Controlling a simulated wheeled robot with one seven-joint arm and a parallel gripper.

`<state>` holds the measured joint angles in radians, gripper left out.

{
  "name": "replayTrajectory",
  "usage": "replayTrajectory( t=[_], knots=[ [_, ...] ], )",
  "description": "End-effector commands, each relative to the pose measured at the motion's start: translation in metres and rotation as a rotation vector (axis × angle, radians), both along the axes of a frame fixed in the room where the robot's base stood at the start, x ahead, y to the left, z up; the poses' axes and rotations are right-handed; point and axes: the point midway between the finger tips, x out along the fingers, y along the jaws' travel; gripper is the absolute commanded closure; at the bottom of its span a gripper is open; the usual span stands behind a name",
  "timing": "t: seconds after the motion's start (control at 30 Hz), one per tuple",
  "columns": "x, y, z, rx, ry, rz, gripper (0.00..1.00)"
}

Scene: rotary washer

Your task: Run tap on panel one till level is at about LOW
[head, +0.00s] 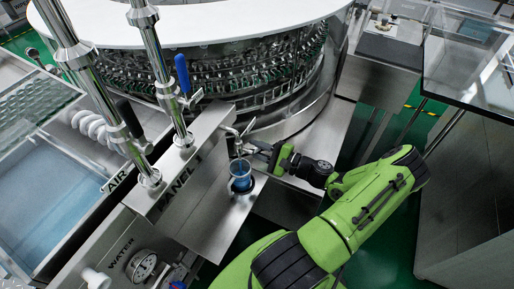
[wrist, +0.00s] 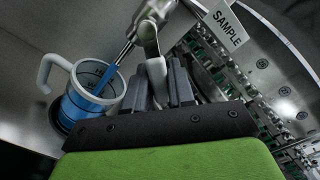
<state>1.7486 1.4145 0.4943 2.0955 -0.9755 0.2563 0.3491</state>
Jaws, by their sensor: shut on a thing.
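My gripper (head: 258,149) is at the small sample tap (head: 231,133) on the Panel 1 housing (head: 205,190). In the wrist view my gripper (wrist: 160,88) is shut on the tap's grey lever (wrist: 154,75), below the metal tap body (wrist: 150,22). A clear cup (wrist: 88,85) with a white handle stands under the spout. It sits at a round dark opening in the metal surface. A blue stream runs from the spout into it, and blue liquid fills its lower part. In the head view the cup (head: 240,177) also holds blue. No LOW mark is readable.
A white "SAMPLE" sign (wrist: 228,22) stands beside the tap. The rotary washer (head: 250,70) with its ring of bottle holders is behind. Upright pipes with blue (head: 182,75) and black levers rise at the left. A pressure gauge (head: 141,265) is at the lower left.

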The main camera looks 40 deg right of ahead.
Motion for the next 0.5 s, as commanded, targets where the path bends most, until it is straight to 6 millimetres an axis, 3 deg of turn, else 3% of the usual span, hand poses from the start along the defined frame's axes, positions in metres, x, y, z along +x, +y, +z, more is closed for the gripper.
replayTrajectory(
  t=[0.1,0.13,0.23,0.5],
  knots=[
    [-0.0004,-0.0006,-0.0014,-0.002,0.003,-0.002,1.00],
    [-0.0004,-0.0006,-0.0014,-0.002,0.003,-0.002,0.72],
    [-0.0004,-0.0005,-0.0012,-0.002,0.003,-0.001,0.56],
    [-0.0008,-0.0006,-0.0005,-0.003,0.001,-0.001,0.55]
  ],
)
